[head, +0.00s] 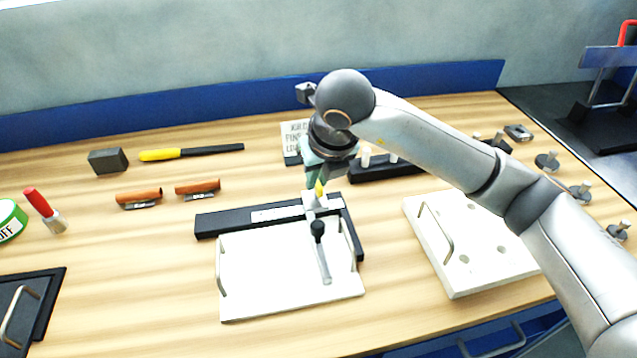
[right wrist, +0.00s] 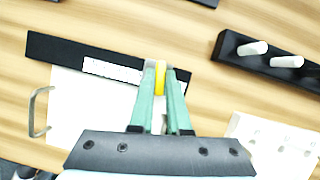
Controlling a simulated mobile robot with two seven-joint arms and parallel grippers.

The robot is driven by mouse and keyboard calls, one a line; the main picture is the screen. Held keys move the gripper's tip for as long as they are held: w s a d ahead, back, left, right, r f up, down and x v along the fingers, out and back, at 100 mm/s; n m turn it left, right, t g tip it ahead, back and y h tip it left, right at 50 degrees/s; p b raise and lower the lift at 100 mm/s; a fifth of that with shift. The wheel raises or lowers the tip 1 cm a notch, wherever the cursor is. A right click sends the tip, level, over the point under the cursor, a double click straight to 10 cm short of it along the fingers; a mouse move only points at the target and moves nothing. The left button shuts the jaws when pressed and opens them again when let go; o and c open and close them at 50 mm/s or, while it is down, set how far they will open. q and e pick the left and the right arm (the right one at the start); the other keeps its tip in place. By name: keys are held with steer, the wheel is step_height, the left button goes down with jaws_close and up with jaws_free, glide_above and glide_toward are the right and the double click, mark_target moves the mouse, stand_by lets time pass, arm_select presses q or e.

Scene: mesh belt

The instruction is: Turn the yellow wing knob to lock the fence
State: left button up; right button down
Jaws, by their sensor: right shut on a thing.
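The yellow wing knob (head: 319,188) shows as a small patch between the fingertips of my right gripper (head: 316,184). In the right wrist view the knob (right wrist: 160,78) stands between the two green fingers (right wrist: 160,85), which are shut on it. The knob sits over the black fence (head: 222,223), a bar with a white scale strip along the back of a white plate (head: 270,280). The fence also shows in the right wrist view (right wrist: 60,50). The fingers hide most of the knob, so its turn angle is hard to tell. My left gripper is not in view.
A black-knobbed clamp (head: 318,229) lies on the plate. A white board with holes (head: 465,245) stands to the right. A black block with white pegs (head: 375,172) is behind. Orange-handled tools (head: 197,187), a yellow-handled file (head: 160,155) and a grey block (head: 108,160) lie left.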

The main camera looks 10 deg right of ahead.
steer(key=shift+a+m+h+b, duration=0.1)
steer(key=shift+m+h+b, duration=0.35)
steer(key=shift+m, duration=0.65)
steer(key=c, duration=0.9)
jaws_free()
steer(key=shift+r, duration=0.15)
steer(key=v, duration=1.2)
steer(key=shift+r, duration=0.15)
steer(key=shift+s, duration=0.1)
